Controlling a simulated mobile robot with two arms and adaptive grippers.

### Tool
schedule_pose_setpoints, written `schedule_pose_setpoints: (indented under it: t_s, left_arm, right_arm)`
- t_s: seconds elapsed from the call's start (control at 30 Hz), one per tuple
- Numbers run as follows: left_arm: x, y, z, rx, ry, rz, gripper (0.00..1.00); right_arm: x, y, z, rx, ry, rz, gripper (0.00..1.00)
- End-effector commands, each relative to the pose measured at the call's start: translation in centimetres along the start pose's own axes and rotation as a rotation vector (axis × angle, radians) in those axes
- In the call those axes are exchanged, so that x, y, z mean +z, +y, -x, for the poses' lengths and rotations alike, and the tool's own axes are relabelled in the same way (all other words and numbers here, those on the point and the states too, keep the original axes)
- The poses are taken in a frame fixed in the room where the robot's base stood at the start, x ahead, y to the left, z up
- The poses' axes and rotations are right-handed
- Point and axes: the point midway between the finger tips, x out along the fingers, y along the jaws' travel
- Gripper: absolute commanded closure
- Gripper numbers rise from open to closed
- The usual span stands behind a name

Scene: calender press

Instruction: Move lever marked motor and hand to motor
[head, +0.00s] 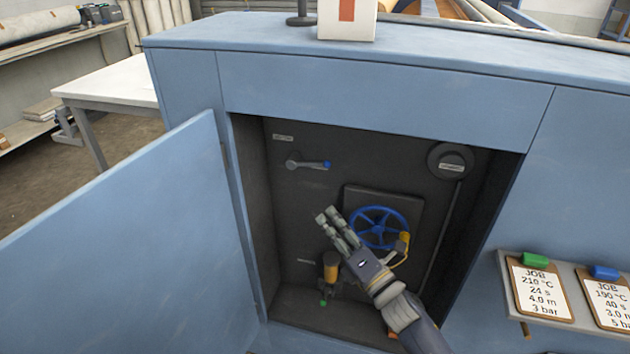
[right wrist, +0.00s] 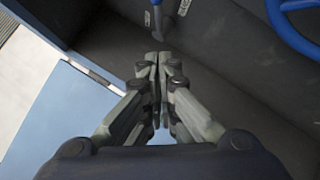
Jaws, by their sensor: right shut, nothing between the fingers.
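A grey lever with a blue knob (head: 308,164) is on the dark back panel inside the open cabinet, at its upper left. Its arm lies nearly level, with the pivot at the left and the knob at the right. A small plate (head: 283,137) sits above it, too small to read. What looks like the lever (right wrist: 158,22) shows at the top of the right wrist view, beyond the fingertips. My right gripper (head: 328,214) is shut and empty, below the lever and apart from it. It also shows in the right wrist view (right wrist: 158,58). My left gripper is out of view.
A blue handwheel (head: 378,228) is right of my right gripper. A yellow-bodied fitting (head: 331,268) stands below it. The cabinet door (head: 130,240) hangs open at the left. A round dark fitting (head: 450,161) is at the upper right. Job clipboards (head: 541,289) lie outside at the right.

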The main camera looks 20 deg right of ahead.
Motion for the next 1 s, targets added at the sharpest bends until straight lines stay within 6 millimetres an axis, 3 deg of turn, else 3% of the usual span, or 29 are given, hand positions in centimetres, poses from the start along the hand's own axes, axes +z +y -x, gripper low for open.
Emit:
schedule_pose_setpoints:
  t_s: [0.33,0.4,0.63,1.0]
  left_arm:
    - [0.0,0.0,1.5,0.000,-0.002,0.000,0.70]
    - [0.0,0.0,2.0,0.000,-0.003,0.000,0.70]
    - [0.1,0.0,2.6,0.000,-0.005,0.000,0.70]
    - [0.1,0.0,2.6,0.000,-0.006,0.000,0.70]
  right_arm:
    - [0.1,0.2,-7.5,0.002,-0.001,-0.002,1.00]
    - [1.2,0.3,-8.3,0.000,-0.001,0.002,1.00]
    - [2.6,0.1,-9.8,0.000,0.000,-0.001,1.00]
    - [2.8,0.0,-10.0,0.000,0.000,-0.002,1.00]
